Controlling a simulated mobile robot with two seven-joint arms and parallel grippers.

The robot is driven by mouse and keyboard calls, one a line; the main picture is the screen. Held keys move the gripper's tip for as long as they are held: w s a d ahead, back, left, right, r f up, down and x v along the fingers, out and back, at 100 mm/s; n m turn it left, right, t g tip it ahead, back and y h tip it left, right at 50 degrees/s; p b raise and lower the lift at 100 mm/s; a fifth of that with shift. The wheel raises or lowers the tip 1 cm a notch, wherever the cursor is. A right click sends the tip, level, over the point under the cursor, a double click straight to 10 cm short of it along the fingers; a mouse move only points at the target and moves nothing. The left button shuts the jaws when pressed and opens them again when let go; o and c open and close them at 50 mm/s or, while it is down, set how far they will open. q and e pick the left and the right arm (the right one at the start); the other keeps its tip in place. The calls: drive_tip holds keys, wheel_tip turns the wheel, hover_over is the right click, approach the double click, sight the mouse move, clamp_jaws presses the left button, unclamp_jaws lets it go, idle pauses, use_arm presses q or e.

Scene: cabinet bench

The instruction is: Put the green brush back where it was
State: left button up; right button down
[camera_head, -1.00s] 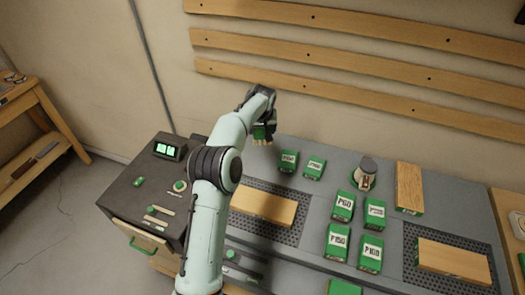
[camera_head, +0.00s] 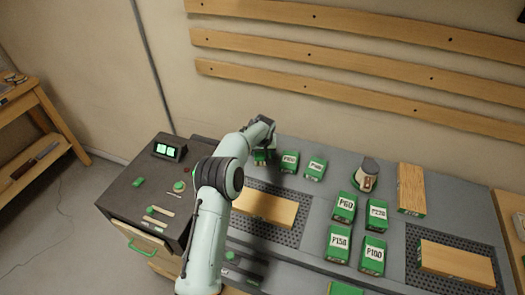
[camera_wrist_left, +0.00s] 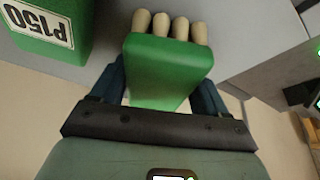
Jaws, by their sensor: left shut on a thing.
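The green brush (camera_wrist_left: 158,70) is a green block with a row of rounded tan tufts at one end. In the left wrist view it sits between the two dark fingers of my left gripper (camera_wrist_left: 160,88), which is shut on it. In the head view the brush (camera_head: 261,157) shows as a small green patch below my left gripper (camera_head: 263,148), low at the back of the bench. My arm partly hides it. I cannot tell whether the brush touches the bench top. My right gripper is not in view.
A green block labelled P150 (camera_wrist_left: 45,28) is close beside the brush. In the head view, two green blocks (camera_head: 289,161) (camera_head: 315,168) stand just right of it. Several labelled blocks, a sander (camera_head: 366,175) and wooden boards (camera_head: 265,207) occupy the bench. A dark cabinet (camera_head: 150,190) stands left.

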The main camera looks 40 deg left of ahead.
use_arm(q)
drive_tip(key=o, duration=0.6)
drive_tip(key=shift+f, duration=0.2)
drive_tip(key=o, duration=0.4)
drive_tip(key=shift+r, duration=0.15)
drive_tip(key=shift+r, duration=0.25)
drive_tip(key=b+v, duration=0.1)
drive_tip(key=v, duration=1)
drive_tip(key=shift+s+d+r, duration=0.15)
drive_tip(key=shift+s+r, duration=0.1)
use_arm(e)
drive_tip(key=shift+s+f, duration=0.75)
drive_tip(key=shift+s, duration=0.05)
